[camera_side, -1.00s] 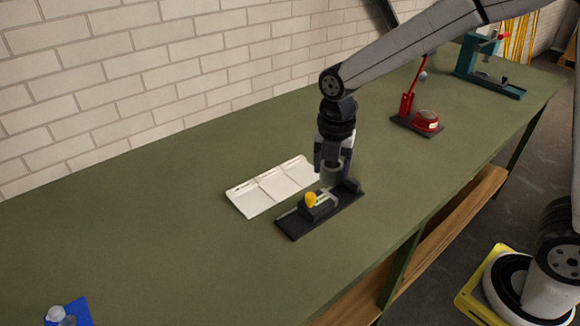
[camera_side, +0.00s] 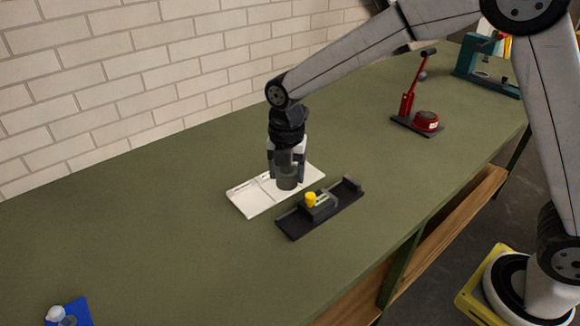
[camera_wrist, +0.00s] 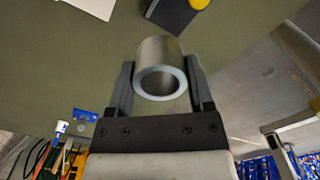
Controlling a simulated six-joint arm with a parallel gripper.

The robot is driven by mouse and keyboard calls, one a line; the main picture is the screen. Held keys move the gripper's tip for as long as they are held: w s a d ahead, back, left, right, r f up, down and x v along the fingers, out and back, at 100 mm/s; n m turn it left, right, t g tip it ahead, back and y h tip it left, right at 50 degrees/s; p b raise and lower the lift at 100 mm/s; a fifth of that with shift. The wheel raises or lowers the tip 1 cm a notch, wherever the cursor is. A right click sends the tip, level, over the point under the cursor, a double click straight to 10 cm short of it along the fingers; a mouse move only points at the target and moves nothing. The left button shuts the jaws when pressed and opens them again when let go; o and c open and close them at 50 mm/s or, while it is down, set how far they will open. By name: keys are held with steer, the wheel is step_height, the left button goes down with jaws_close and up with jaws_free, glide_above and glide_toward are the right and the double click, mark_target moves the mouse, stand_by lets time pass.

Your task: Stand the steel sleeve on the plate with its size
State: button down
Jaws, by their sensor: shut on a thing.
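My gripper (camera_side: 287,172) is shut on the steel sleeve (camera_side: 287,183), a short grey tube, and holds it in the air. In the wrist view the sleeve (camera_wrist: 160,71) sits between the two dark fingers (camera_wrist: 157,88), its open end towards the camera. In the side view the sleeve hangs roughly upright, in line with the white plate (camera_side: 250,203). The plate is split into sections by thin lines; the gripper and sleeve cover part of it. Its size marks are too small to read. A corner of the plate shows in the wrist view (camera_wrist: 95,6).
A dark gauge block with a yellow knob (camera_side: 312,207) stands close to the plate's front right. A red press (camera_side: 426,121) and a teal tool (camera_side: 485,70) stand further back. A blue pad with small parts (camera_side: 68,314) lies at the near left.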

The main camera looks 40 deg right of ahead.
steer(key=w+a+f, duration=0.1)
steer(key=w+f, duration=0.1)
steer(key=w, duration=0.3)
glide_above(254, 201)
steer(key=f, duration=0.5)
steer(key=shift+s+f, duration=0.3)
steer(key=shift+f, duration=0.1)
steer(key=shift+f, duration=0.1)
steer(key=shift+w+a+f, duration=0.1)
steer(key=shift+w+f, duration=0.25)
steer(key=shift+f, duration=1.45)
jaws_free()
steer(key=shift+s+f, duration=0.1)
steer(key=shift+f, duration=0.05)
